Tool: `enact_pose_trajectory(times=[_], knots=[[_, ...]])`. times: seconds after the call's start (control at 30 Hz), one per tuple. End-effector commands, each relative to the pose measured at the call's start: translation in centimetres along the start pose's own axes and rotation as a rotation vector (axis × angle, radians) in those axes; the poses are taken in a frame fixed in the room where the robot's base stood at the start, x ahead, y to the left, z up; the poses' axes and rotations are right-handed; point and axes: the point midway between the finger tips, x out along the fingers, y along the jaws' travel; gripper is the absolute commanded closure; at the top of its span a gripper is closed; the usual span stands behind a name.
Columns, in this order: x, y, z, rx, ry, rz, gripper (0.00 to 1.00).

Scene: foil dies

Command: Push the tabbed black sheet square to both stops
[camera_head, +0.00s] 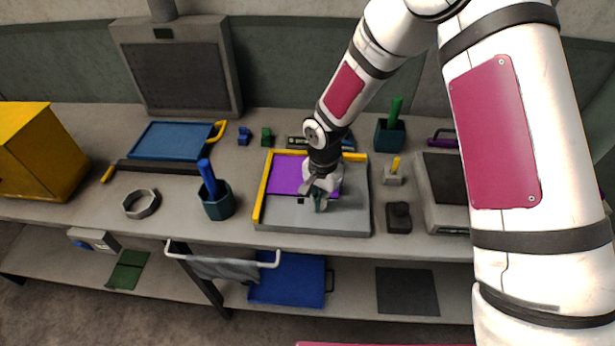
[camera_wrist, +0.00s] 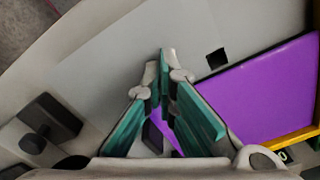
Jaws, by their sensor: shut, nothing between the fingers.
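A purple sheet (camera_head: 290,174) with a small black tab (camera_head: 301,200) on its front edge lies on a grey plate (camera_head: 340,220); the task calls it black. Yellow stops run along the plate's left side (camera_head: 261,195) and back (camera_head: 357,157). The sheet lies close to both; I cannot tell if it touches them. The wrist view shows the sheet (camera_wrist: 265,90), the tab (camera_wrist: 217,57) and part of the back stop (camera_wrist: 296,142). My gripper (camera_head: 319,203) is shut and empty, pointing down at the sheet's right front part. It hides the sheet's right side.
Right of the plate stand a black block (camera_head: 398,218) and a grey block with a yellow handle (camera_head: 393,176). A teal cup (camera_head: 217,204) with a blue handle stands to the left. A dark sheet (camera_head: 407,291) lies on the lower shelf. The plate's front strip is bare.

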Motion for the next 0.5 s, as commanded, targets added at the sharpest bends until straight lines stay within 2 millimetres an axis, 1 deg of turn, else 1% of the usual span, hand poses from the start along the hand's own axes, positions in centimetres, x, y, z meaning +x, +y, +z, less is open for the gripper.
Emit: enact_pose_trajectory(times=[0.5], knots=[[1.01,-0.01,0.06,-0.001,-0.001,0.001,1.00]])
